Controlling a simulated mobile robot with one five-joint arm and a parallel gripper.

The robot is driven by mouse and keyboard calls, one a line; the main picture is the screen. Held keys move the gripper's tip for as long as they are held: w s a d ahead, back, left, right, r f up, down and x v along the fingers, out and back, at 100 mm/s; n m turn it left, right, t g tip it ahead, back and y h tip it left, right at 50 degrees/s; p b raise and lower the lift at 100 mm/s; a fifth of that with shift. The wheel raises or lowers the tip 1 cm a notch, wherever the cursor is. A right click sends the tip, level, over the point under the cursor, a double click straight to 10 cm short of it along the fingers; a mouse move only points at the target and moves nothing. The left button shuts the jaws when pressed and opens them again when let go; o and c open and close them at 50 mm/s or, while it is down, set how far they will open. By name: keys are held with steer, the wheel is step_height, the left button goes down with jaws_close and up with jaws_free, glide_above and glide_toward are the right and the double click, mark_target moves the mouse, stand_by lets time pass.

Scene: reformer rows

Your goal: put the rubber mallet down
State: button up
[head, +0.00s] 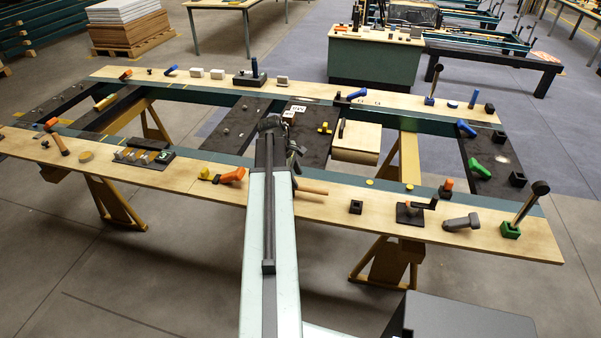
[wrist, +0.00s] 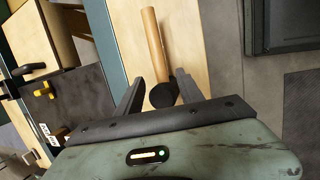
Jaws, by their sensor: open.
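The rubber mallet has a pale wooden handle and a black head. In the wrist view the mallet (wrist: 154,45) lies along the pale wooden board, its black head between the fingertips of my gripper (wrist: 158,88). The fingers stand apart, with a gap visible beside the head, so my gripper is open. In the head view only the handle of the mallet (head: 313,191) shows, on the near board just right of my arm. Its head is hidden behind my arm there.
The near board (head: 335,207) also carries an orange-handled tool (head: 233,175) left of my arm and a small black block (head: 356,207) to the right. A black clamp-like piece (head: 410,213) and a grey tool (head: 462,222) lie farther right. Bare board shows between them.

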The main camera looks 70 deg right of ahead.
steer(key=p+v, duration=0.2)
steer(key=v, duration=0.2)
steer(key=shift+r, duration=0.2)
steer(key=w+a+t, duration=0.2)
steer(key=w+a, duration=2.5)
steer(key=w, duration=0.1)
steer(key=w+a+y, duration=0.1)
steer(key=w+a, duration=0.2)
steer(key=a, duration=1.5)
steer(key=w+a+f+y, duration=0.1)
steer(key=w+a, duration=0.1)
steer(key=a, duration=1.6)
steer(key=shift+w+a+t+y, duration=0.15)
steer(key=shift+w+t+y, duration=0.15)
steer(key=shift+w+y, duration=0.1)
